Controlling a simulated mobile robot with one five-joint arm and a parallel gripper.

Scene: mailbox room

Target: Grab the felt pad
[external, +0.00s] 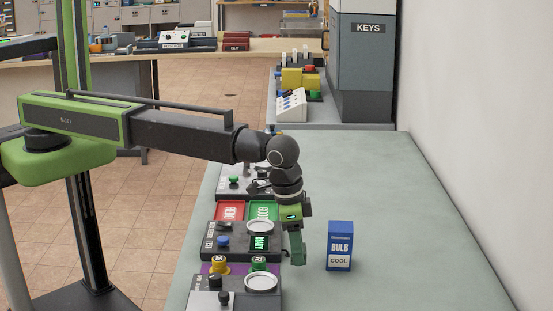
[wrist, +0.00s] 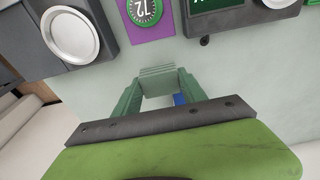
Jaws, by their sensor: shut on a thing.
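My gripper (external: 298,258) hangs pointing down over the grey-green bench, just right of the row of control boxes. In the wrist view, my gripper's two green fingers (wrist: 160,88) are shut on a small pale grey-green block, which looks like the felt pad (wrist: 157,75). It spans the gap between the fingertips. Its colour is close to that of the bench, and I cannot tell whether it touches the bench. In the external view the pad cannot be made out apart from the fingers.
A blue bulb box (external: 339,247) stands upright right of my gripper. A control box with a lit green display (external: 259,243) and a purple panel with yellow and green dials (external: 238,267) are close on the left. The bench (external: 400,230) is clear further right, up to the white wall.

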